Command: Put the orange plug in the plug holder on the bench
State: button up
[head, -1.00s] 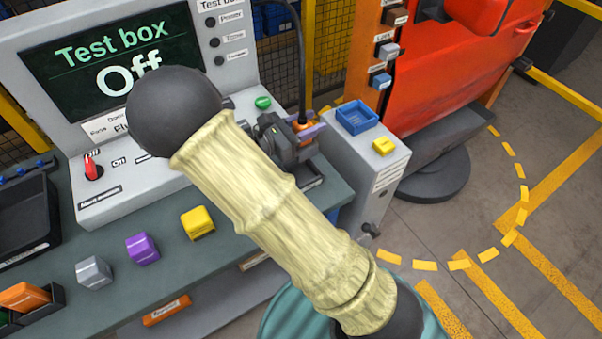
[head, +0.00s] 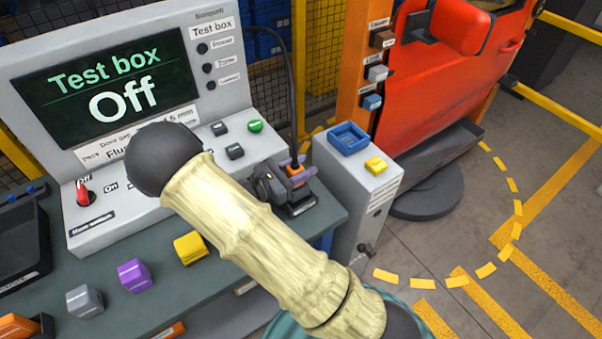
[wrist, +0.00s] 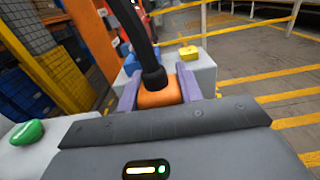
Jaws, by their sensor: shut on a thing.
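The orange plug (head: 292,170) has a black cable rising from its top. My gripper (head: 297,173) is shut on it, with a purple finger on each side. In the wrist view the orange plug (wrist: 160,98) sits between the purple fingers of my gripper (wrist: 160,92). The dark plug holder (head: 302,209) is on the bench's right end. The plug is over or at the holder; my gripper hides where they meet, so I cannot tell whether it is seated. My pale arm crosses the bench in the head view.
The test box (head: 120,90) reads Off, with a red switch (head: 84,193) and a green button (head: 255,126). Yellow (head: 190,248), purple (head: 135,275) and grey (head: 84,301) blocks line the bench front. A grey pedestal (head: 352,190) with a blue tray (head: 348,138) stands right of the holder.

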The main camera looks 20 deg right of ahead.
jog(key=shift+f, duration=1.25)
jog(key=shift+f, duration=0.2)
jog(key=o, duration=1.2)
jog(key=shift+r, duration=0.2)
jog(key=b+v, duration=0.1)
jog(key=v, duration=1.1)
jog(key=shift+b, duration=0.35)
